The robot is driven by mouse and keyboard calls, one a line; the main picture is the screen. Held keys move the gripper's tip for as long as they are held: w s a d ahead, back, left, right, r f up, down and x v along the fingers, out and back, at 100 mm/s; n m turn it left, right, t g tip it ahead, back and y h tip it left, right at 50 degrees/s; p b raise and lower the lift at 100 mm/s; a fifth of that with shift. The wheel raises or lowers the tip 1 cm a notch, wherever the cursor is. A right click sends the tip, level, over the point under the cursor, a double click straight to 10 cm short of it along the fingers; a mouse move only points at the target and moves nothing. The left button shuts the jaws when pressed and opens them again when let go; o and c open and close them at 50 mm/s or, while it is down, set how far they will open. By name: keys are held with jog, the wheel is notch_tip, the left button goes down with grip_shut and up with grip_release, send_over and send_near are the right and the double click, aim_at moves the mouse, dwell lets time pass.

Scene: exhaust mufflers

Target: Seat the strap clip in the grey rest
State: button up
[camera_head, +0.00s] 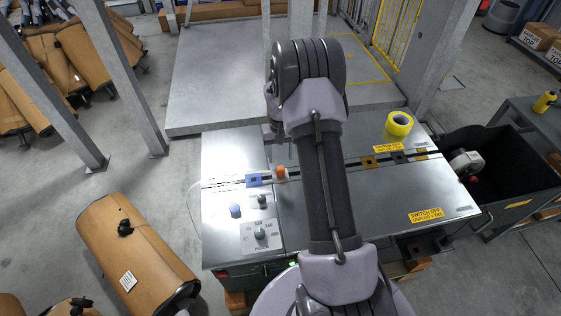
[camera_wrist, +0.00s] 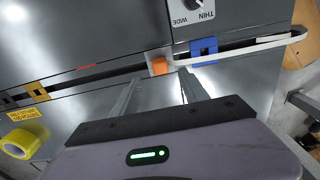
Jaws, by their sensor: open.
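In the head view my arm hides most of the gripper.
A blue rest (camera_head: 258,180) lies on the slot left of the orange block. A yellow tape roll (camera_head: 399,123) stands at the table's back right. A control panel (camera_head: 261,236) with knobs is at the front left. A black bin (camera_head: 505,170) stands right of the table.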

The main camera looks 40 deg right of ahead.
notch_tip(320, 180, up, 9)
jog(key=p, duration=0.2)
jog(key=shift+f, duration=0.15)
